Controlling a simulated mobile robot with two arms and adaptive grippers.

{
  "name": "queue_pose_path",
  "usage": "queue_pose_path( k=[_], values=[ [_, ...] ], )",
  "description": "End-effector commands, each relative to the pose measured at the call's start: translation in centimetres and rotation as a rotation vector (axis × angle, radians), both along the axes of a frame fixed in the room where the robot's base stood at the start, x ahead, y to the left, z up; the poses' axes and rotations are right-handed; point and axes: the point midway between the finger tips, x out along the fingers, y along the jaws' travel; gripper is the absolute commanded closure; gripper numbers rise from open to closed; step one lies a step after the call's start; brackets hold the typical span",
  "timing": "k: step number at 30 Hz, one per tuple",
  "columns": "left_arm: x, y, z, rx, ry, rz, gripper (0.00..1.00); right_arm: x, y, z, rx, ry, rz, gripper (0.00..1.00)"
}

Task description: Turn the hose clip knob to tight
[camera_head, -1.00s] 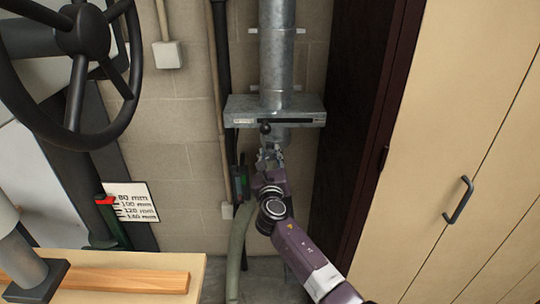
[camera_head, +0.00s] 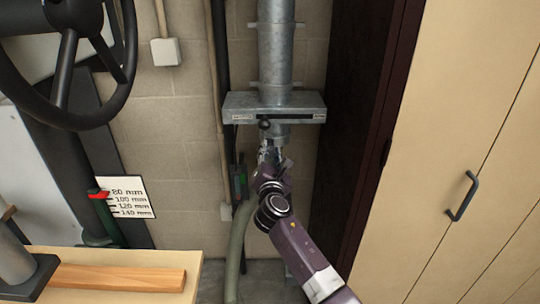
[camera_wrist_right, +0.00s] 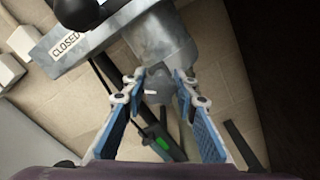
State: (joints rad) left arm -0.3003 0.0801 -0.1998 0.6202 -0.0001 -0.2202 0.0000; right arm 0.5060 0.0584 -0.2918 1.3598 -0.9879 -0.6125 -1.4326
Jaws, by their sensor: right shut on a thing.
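My right gripper (camera_head: 270,152) reaches up from below to the lower end of the metal duct (camera_head: 276,50), just under a flat grey box. In the right wrist view, its blue-padded fingers (camera_wrist_right: 160,78) stand on either side of a small grey knob (camera_wrist_right: 157,90) with a light mark, below the duct end. The fingers are shut on this knob. In the head view the knob is hidden behind the gripper and wrist. I cannot read a tight marking. My left gripper is not in view.
The grey slide box (camera_head: 240,110) has a black ball handle (camera_head: 264,125) just above my gripper; its label reads CLOSED in the wrist view. A green hose (camera_head: 238,240) hangs close left. A cabinet (camera_head: 450,120) stands right, a workbench (camera_head: 185,262) lower left.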

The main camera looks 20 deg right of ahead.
Motion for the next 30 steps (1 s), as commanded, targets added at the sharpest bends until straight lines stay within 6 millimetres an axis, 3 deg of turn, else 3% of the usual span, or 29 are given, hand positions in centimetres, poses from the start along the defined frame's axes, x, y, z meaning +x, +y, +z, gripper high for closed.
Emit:
queue_pose_path(
  k=[18, 30],
  values=[
    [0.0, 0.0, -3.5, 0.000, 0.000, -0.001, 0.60, 0.0, -0.1, -0.5, 0.564, -0.160, -0.001, 0.98],
    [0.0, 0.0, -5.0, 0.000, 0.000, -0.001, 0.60, -0.1, -0.1, -0.6, 0.841, -0.239, -0.002, 0.98]
  ],
)
